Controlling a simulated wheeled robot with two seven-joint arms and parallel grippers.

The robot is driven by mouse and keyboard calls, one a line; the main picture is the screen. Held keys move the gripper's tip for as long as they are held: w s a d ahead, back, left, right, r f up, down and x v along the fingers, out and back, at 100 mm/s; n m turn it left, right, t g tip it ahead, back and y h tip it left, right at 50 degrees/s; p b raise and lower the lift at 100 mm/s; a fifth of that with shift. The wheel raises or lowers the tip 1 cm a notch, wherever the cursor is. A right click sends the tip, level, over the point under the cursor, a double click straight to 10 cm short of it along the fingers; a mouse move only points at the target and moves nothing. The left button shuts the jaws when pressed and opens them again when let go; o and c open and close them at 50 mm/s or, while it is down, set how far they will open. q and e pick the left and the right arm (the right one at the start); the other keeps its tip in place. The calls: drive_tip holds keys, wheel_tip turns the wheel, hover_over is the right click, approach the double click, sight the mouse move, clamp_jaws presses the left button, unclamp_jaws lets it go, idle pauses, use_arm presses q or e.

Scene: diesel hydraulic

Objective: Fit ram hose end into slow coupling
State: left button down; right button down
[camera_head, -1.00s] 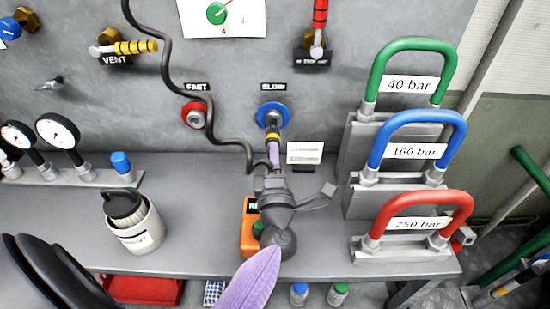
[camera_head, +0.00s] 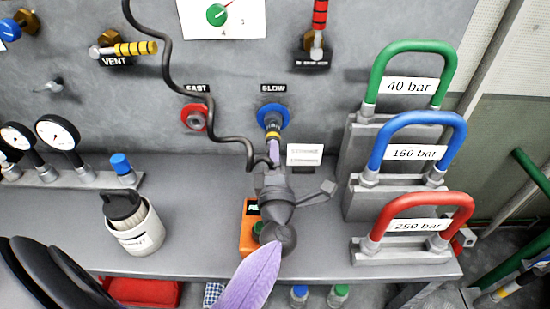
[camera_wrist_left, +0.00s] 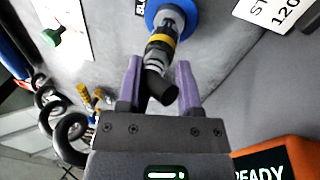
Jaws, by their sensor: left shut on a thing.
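The slow coupling (camera_head: 285,112) is a blue ring on the grey panel under the SLOW label; it also shows in the left wrist view (camera_wrist_left: 188,14). The ram hose end (camera_wrist_left: 160,45), grey with a yellow band and a black rear, points into the blue ring and meets its middle. How deep it sits I cannot tell. It shows in the head view (camera_head: 272,132) too. My left gripper (camera_head: 273,150) is shut on the hose end, with its purple fingers (camera_wrist_left: 158,78) on either side of its black rear.
The red FAST coupling (camera_head: 194,118) is left of the slow one. A wavy black hose (camera_head: 166,80) hangs down the panel to my gripper. An orange READY box (camera_head: 247,240) lies under my wrist. Green, blue and red handles (camera_head: 425,200) stand right; a white pot (camera_head: 140,238) stands left.

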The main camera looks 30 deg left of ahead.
use_arm(q)
drive_tip(key=shift+x, duration=0.9)
drive_tip(key=shift+f, duration=0.15)
drive_tip(key=shift+c, duration=1)
unclamp_jaws()
